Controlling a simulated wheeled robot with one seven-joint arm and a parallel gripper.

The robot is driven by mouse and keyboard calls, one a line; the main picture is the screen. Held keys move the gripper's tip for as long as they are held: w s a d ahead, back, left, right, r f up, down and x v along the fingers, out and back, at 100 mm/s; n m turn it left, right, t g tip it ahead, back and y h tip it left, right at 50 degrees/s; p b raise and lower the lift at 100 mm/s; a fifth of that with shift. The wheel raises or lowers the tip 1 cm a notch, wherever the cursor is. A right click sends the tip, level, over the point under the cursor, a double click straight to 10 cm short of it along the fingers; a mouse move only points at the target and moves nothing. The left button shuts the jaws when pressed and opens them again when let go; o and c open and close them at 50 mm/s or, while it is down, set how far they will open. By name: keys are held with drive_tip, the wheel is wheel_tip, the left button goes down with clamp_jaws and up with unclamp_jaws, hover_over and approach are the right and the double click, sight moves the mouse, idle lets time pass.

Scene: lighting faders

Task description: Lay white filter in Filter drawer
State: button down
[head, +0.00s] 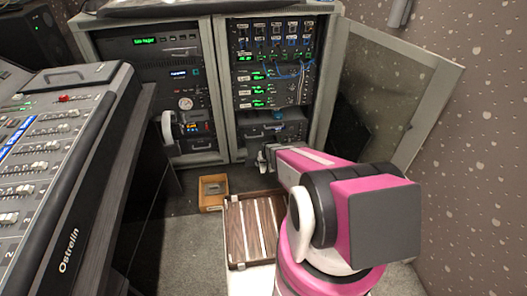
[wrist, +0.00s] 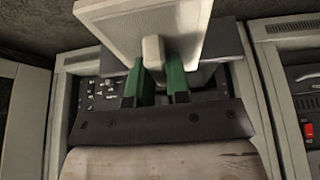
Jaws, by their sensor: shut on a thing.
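The white filter (wrist: 140,22) is a pale square plate with a small block-like tab (wrist: 153,52) on its near face. My gripper (wrist: 165,72), with green fingers, is shut on that tab and holds the plate tilted at the top of the wrist view. In the head view my gripper (head: 268,158) is at the lower part of the right rack, and the filter is too small to make out clearly. A dark drawer unit (head: 285,131) sits just behind my gripper. I cannot read a label that marks it as the Filter drawer. A grey slab (wrist: 228,42) shows behind the filter.
The open mesh door (head: 405,85) stands right of the rack. The fader console (head: 100,150) fills the left. Carpet between console and box is clear.

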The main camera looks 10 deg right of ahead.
drive_tip(key=w+f, duration=0.1)
drive_tip(key=w, duration=0.4)
drive_tip(key=w+f, duration=0.1)
drive_tip(key=w, duration=0.4)
drive_tip(key=w+f, duration=0.1)
drive_tip(key=w, duration=0.5)
drive_tip(key=shift+f, duration=2)
drive_tip(key=shift+f, duration=0.1)
drive_tip(key=c, duration=1.1)
unclamp_jaws()
